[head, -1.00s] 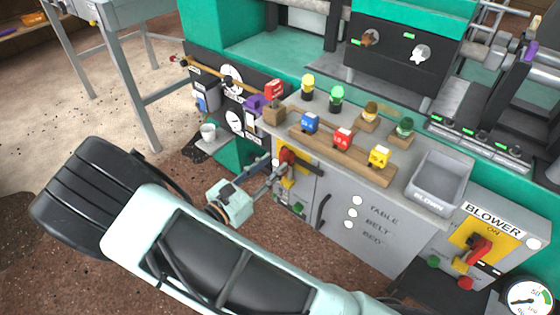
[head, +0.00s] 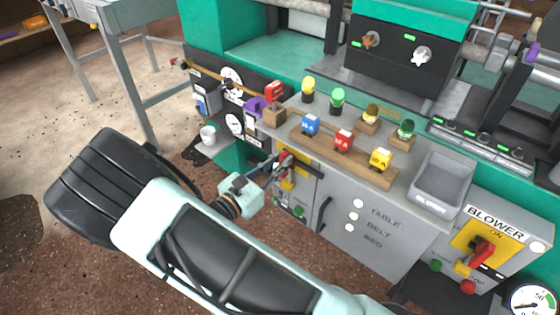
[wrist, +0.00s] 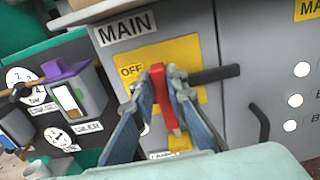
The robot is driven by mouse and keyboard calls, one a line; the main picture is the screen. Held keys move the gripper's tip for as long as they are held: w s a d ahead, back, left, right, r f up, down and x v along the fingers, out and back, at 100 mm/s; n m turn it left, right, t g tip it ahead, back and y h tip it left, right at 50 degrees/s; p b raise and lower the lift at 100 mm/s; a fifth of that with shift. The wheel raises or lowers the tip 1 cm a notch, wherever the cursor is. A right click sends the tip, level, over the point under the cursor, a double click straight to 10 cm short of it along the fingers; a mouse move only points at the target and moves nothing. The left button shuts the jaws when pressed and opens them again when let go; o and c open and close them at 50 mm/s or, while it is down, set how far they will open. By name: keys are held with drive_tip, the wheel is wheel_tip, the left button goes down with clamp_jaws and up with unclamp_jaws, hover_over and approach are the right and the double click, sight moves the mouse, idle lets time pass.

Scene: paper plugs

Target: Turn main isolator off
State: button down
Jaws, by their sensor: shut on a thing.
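The main isolator is a yellow panel (wrist: 187,55) under a MAIN label (wrist: 126,27) on the grey cabinet, with OFF printed at its upper left. Its red handle (wrist: 160,95) stands nearly upright in the wrist view, with a dark bar reaching out to the right behind it. My gripper (wrist: 163,92) is shut on the red handle, one finger on each side. In the head view my gripper (head: 284,163) is at the yellow isolator panel (head: 300,170) on the cabinet's left part, and the fingers partly hide the handle.
A blower switch (head: 480,250) with a red handle is at the right. Coloured plugs stand on a wooden strip (head: 345,160) on the cabinet top, beside a grey bin (head: 442,182). A black door handle (wrist: 260,122) sticks out right of the isolator. A purple-topped box (wrist: 75,90) is at the left.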

drive_tip(key=shift+p, duration=0.3)
drive_tip(key=shift+a+r+n+p, duration=0.1)
drive_tip(key=shift+r+n+p, duration=0.05)
drive_tip(key=shift+n+p, duration=0.45)
drive_tip(key=n+p, duration=0.2)
drive_tip(key=a+n+p, duration=0.1)
drive_tip(key=n+p, duration=0.1)
drive_tip(key=n, duration=0.1)
drive_tip(key=w+f+n+p, duration=0.1)
drive_tip(key=n+p, duration=0.1)
drive_tip(key=shift+a+n, duration=0.15)
drive_tip(key=shift+n, duration=0.15)
drive_tip(key=shift+w+a+f+n+p, duration=0.1)
drive_tip(key=shift+f+n+p, duration=0.25)
drive_tip(key=shift+n, duration=1.15)
drive_tip(key=shift+w+a+f+n+p, duration=0.1)
drive_tip(key=shift+f+n+p, duration=0.25)
drive_tip(key=shift+n, duration=1.15)
drive_tip(key=shift+w+a+f+n+p, duration=0.1)
drive_tip(key=shift+f+n+p, duration=0.25)
drive_tip(key=shift+n, duration=1.15)
drive_tip(key=c, duration=1.9)
unclamp_jaws()
drive_tip(key=shift+c, duration=0.2)
